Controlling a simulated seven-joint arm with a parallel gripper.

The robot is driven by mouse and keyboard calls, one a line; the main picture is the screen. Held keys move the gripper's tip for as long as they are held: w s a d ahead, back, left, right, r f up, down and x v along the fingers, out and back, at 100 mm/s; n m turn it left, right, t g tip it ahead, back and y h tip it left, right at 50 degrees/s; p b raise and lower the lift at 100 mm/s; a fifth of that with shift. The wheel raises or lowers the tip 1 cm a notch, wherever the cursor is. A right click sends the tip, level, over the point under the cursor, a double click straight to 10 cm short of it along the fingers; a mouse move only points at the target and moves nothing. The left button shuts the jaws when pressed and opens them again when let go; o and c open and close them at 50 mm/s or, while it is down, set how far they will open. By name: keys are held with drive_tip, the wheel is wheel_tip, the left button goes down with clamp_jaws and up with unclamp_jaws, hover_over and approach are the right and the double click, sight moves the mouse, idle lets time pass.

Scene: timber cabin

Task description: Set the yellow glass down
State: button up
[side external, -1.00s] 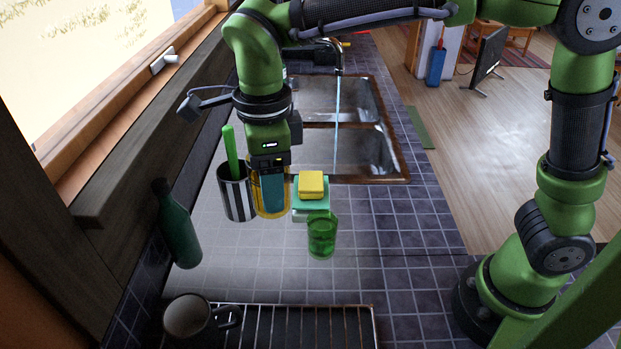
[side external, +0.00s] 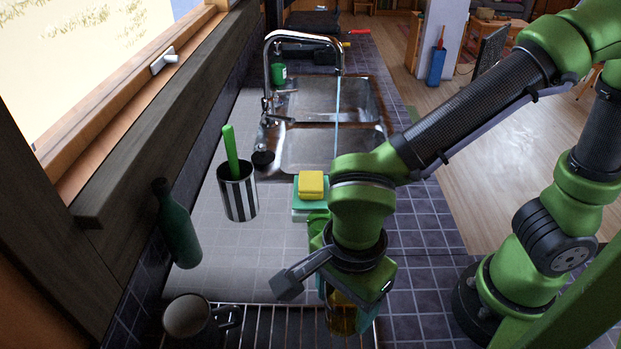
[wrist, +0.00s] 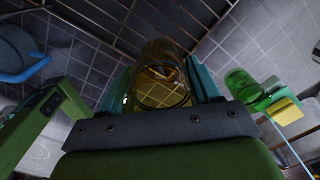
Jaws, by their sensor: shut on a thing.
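The yellow glass (wrist: 162,88) is between the two teal fingers of my gripper (wrist: 160,85) in the wrist view, and the gripper is shut on it. In the side view the yellow glass (side external: 341,318) shows below my gripper (side external: 347,300), over the right part of the wire rack at the front of the counter. My wrist hides much of the glass and the fingers there. I cannot tell whether the glass touches the rack or hangs above it.
A green bottle (side external: 178,225), a striped cup (side external: 238,192) with a green item, and a yellow sponge (side external: 311,184) stand farther back. A green glass (wrist: 246,86) shows beside my gripper in the wrist view.

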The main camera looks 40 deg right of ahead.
sight(342, 322)
drive_tip(key=shift+f, duration=3.1)
drive_tip(key=shift+f, duration=0.1)
drive_tip(key=o, duration=1.2)
wheel_tip(342, 322, up, 12)
drive_tip(key=w+d+r+n+t, duration=0.2)
drive_tip(key=d+n, duration=0.2)
drive_tip(key=d, duration=0.3)
drive_tip(key=w+d+r+n+t+y, duration=0.1)
drive_tip(key=w+d+r+n+t, duration=0.1)
drive_tip(key=d+n, duration=0.3)
drive_tip(key=w+d+r+n+t, duration=0.2)
drive_tip(key=d+n, duration=0.3)
drive_tip(key=d, duration=0.4)
drive_tip(key=shift+w+d+r+t+y, duration=0.3)
drive_tip(key=shift+d+t+y, duration=0.1)
drive_tip(key=shift+t, duration=0.2)
